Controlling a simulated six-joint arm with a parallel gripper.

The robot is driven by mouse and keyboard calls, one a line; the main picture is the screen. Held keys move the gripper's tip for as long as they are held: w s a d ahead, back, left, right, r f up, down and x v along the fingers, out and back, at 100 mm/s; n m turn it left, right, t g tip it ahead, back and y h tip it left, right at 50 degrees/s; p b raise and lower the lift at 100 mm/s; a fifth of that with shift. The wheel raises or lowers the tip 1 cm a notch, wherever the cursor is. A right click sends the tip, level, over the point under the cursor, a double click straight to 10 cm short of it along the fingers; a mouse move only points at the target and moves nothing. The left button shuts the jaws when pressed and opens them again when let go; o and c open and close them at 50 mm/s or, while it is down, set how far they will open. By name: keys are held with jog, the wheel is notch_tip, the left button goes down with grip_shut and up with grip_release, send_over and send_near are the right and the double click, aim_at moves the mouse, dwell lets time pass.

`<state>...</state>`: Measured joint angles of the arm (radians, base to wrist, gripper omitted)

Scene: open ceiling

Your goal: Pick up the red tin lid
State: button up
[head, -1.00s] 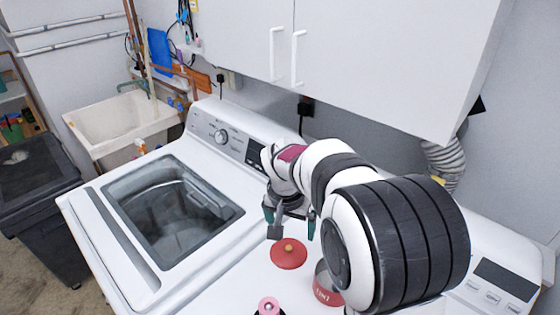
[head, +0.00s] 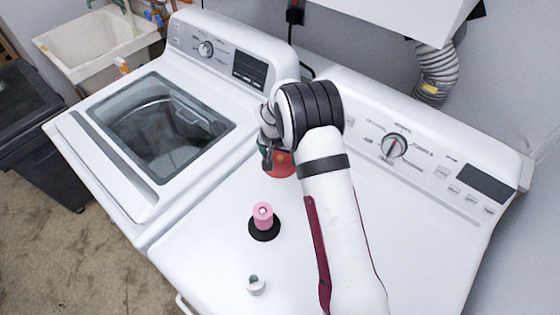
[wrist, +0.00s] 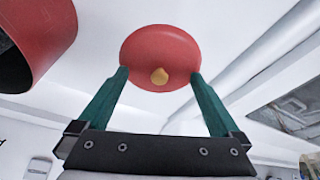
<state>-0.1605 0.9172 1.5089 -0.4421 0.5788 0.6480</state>
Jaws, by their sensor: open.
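In the head view the red lid (head: 282,169) is partly hidden behind my gripper and wrist. In the head view my gripper (head: 268,158) is low over the white machine top, largely covered by my arm. A red tin (wrist: 38,40) stands close by on the left in the wrist view; my arm hides it in the head view.
A pink spool-like piece (head: 263,216) on a black round base and a small white ring-shaped piece (head: 256,285) stand on the white machine top (head: 215,255). A washer with a glass lid (head: 165,125) is at left. Control panels (head: 400,145) rise behind.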

jog(key=c, duration=1.6)
jog(key=shift+s, duration=0.1)
jog(key=shift+s+f, duration=0.15)
